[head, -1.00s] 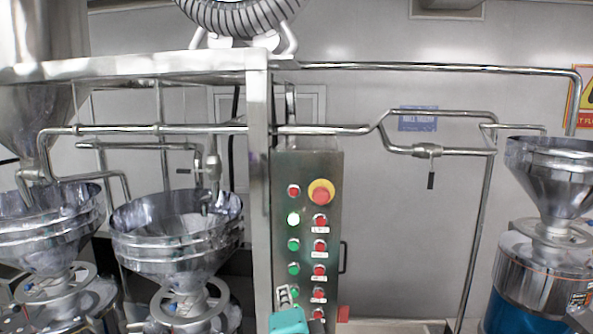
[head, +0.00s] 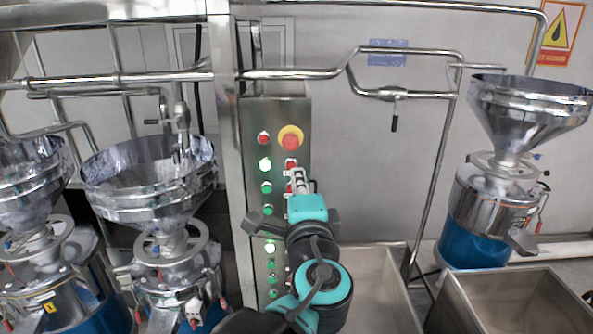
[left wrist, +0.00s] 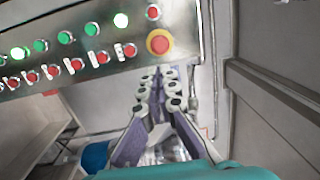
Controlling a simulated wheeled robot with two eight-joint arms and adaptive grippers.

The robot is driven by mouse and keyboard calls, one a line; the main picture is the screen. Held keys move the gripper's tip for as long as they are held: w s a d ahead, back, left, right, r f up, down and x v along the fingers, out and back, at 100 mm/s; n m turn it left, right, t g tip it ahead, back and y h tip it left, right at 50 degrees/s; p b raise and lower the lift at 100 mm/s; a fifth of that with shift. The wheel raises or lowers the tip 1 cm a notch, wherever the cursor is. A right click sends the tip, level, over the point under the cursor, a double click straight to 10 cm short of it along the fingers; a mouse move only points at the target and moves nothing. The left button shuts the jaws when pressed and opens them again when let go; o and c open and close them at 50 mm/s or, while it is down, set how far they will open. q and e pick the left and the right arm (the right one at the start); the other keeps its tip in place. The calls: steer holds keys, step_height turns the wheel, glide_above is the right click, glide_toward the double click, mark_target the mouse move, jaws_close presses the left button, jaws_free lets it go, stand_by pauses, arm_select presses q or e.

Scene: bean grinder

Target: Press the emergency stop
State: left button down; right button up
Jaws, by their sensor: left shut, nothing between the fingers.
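The emergency stop (head: 291,139) is a large red button on a yellow ring near the top right of the steel control panel (head: 304,112). It also shows in the left wrist view (left wrist: 159,43), just beyond my fingertips. My left gripper (head: 298,178) is shut and empty, in front of the panel and a little below the emergency stop. In the left wrist view my left gripper (left wrist: 160,75) points toward the button. A gap seems to show between the fingertips and the button. My right gripper is not in view.
Several small red and green buttons fill the panel, including a lit green one (head: 265,164). A steel post (head: 228,130) stands left of the panel. Grinders with hoppers (head: 150,180) stand left, another hopper (head: 528,110) right. A steel bin (head: 520,300) is at lower right.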

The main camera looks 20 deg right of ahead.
mark_target(292, 144)
arm_select(q)
steer(key=p+x, duration=0.2)
steer(key=x, duration=1)
steer(key=shift+w+p, duration=0.1)
steer(key=shift+p, duration=0.25)
steer(key=shift+w+d, duration=0.15)
steer(key=shift+w, duration=0.5)
steer(key=shift+w+r, duration=0.1)
steer(key=shift+r, duration=0.1)
